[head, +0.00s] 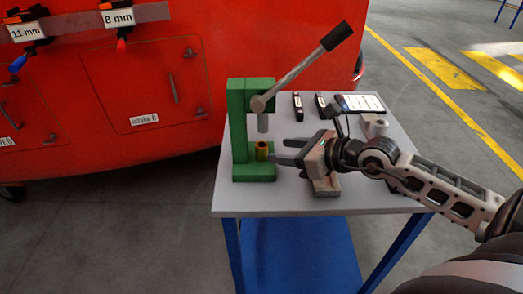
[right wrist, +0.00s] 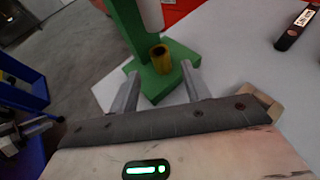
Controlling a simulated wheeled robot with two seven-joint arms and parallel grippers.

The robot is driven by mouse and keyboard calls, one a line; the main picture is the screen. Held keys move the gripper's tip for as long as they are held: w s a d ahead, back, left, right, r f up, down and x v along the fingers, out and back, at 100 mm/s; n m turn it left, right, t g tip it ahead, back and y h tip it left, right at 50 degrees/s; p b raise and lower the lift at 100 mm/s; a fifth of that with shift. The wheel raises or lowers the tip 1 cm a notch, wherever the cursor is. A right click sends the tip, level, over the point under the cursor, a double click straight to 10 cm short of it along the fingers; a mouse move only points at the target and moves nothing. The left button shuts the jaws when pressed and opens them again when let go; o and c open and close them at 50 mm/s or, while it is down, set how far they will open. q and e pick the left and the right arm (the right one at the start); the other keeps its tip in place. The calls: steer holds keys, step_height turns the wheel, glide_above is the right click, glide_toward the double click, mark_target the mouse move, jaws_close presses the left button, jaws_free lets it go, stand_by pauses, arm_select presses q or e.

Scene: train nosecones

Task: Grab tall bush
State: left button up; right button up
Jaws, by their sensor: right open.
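The bush, a small brass-yellow hollow cylinder (head: 262,150), stands upright on the base of the green press (head: 238,125), under its ram. It also shows in the right wrist view (right wrist: 160,59), ahead of the fingers and roughly centred between them. My right gripper (head: 276,152) is open, with its fingers pointing left at the bush from its right side. In the right wrist view the two fingers (right wrist: 161,92) are apart with nothing between them, and the bush stands just beyond their tips. My left gripper is not in view.
The press lever (head: 305,67) slants up to the right. A wooden block (head: 326,184) lies under my right gripper. Two dark small items (head: 298,106) (head: 320,104) and a white tablet-like sheet (head: 363,103) lie at the back of the table (head: 225,200). A red train nosecone (head: 100,80) stands behind.

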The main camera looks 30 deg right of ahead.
mark_target(268, 146)
steer(key=shift+r+p+x, duration=0.2)
steer(key=shift+p+x, duration=0.15)
steer(key=shift+x, duration=2.05)
steer(key=shift+w+f, duration=0.15)
steer(key=shift+w, duration=0.3)
steer(key=shift+d, duration=0.1)
steer(key=c, duration=1)
